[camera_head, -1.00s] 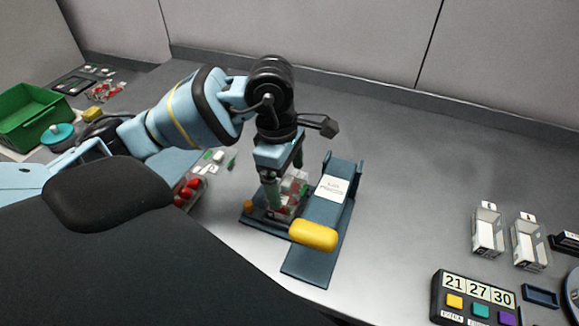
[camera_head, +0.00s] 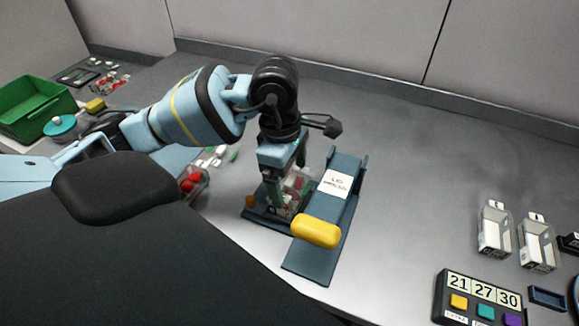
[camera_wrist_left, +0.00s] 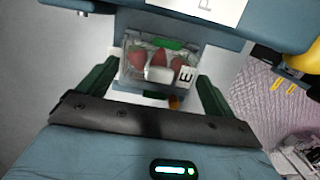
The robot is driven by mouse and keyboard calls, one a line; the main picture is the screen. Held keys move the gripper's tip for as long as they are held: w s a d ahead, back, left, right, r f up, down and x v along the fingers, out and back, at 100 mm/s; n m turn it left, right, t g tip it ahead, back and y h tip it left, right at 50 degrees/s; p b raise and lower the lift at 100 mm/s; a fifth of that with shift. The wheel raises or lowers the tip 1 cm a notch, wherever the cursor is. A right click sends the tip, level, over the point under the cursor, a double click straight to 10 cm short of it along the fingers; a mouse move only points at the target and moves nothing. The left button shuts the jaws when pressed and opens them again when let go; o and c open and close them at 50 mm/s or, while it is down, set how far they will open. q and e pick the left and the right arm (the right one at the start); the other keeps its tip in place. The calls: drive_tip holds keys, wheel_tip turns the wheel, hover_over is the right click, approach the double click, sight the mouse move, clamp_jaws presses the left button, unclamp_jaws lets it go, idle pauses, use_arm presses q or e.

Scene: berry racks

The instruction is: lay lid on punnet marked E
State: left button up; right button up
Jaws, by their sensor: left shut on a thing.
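The punnet marked E (camera_wrist_left: 185,76) is a clear box with red berries. It stands on the dark base of the blue lid press (camera_head: 322,208) and also shows in the head view (camera_head: 290,203). My left gripper (camera_head: 284,196) points down over it, with its green fingers on either side in the left wrist view (camera_wrist_left: 158,82). It is shut on what looks like the clear lid (camera_wrist_left: 157,75), at the punnet's top. The lid's outline is faint, and I cannot tell whether it touches the rim all round. My right gripper is not in view.
The press has a yellow handle (camera_head: 316,232) close in front of the gripper. Another berry punnet (camera_head: 191,184) stands left, partly hidden by my arm. A green crate (camera_head: 38,108) is far left. White trays (camera_head: 494,232) and a number panel (camera_head: 480,297) are right. The middle-right table is clear.

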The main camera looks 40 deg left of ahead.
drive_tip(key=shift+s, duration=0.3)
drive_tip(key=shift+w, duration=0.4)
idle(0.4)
use_arm(q)
drive_tip(key=shift+f, duration=0.25)
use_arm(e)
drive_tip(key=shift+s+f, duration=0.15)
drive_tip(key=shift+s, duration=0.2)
use_arm(q)
drive_tip(key=o, duration=0.7)
drive_tip(key=shift+c, duration=0.2)
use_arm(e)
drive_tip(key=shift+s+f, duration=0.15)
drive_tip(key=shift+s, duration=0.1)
use_arm(q)
drive_tip(key=shift+r, duration=0.2)
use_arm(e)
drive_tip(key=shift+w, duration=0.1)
